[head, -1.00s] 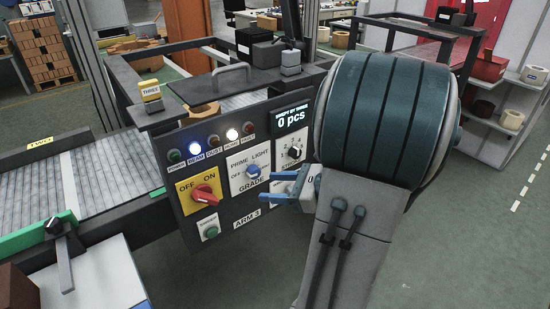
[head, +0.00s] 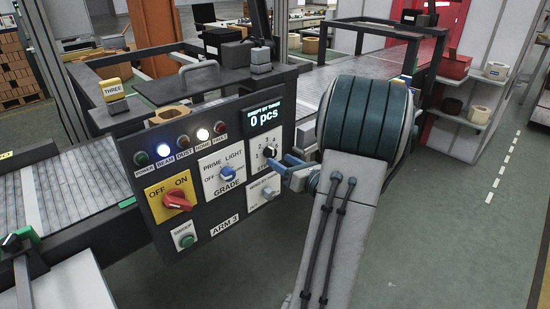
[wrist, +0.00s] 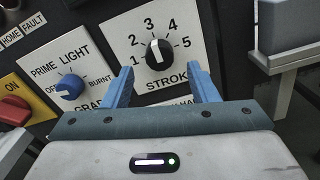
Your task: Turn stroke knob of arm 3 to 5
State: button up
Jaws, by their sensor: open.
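The stroke knob (wrist: 159,53) is a black dial on a white plate marked 1 to 5 in the wrist view. Its white mark points up, roughly toward 3. In the head view the knob (head: 270,152) is on the right part of the ARM 3 panel (head: 225,228). My gripper (wrist: 161,78) is open and empty. Its blue fingers are to the left and right of the plate's lower part, with the knob between and beyond their tips in the picture. In the head view my gripper (head: 288,166) is close to the panel's right side; contact cannot be told.
Left of the stroke plate are the blue grade knob (head: 227,173) and the red off/on switch (head: 177,201). A lower plate with a small grey knob (head: 268,193) sits below the stroke plate. A grey block (wrist: 290,30) stands right of the panel in the wrist view.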

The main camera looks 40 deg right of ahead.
aim_at(273, 156)
jog(key=shift+w+a, duration=0.15)
jog(key=shift+w, duration=1.7)
jog(key=c, duration=1)
jog(key=shift+o, duration=0.2)
